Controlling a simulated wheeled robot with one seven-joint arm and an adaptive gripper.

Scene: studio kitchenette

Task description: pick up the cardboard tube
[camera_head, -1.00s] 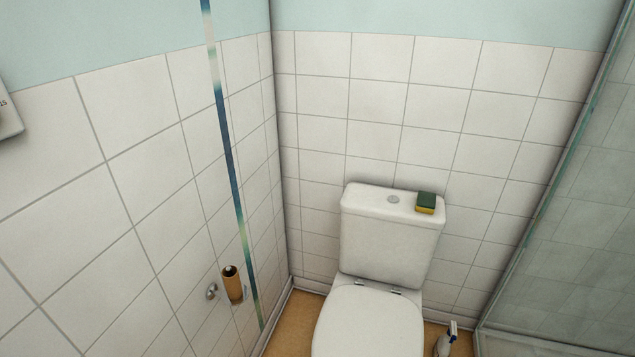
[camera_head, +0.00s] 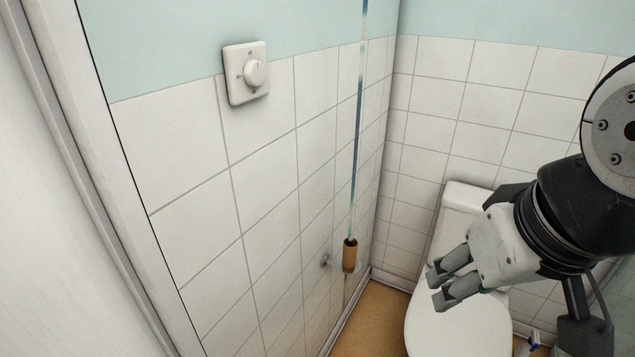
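The brown cardboard tube (camera_head: 350,256) stands upright at the left tiled wall, beside a small metal wall fitting (camera_head: 325,260). My gripper (camera_head: 437,287) is in front of the toilet, to the right of the tube and apart from it. Its two grey fingers point left toward the tube's side of the room, with a narrow gap between them. Nothing shows between the fingers.
The toilet (camera_head: 425,325) with its cistern (camera_head: 462,195) stands in the corner, partly hidden by my arm. A white dial switch (camera_head: 246,73) is on the left wall. A white door frame (camera_head: 110,190) edges the left. Brown floor (camera_head: 375,315) shows below the tube.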

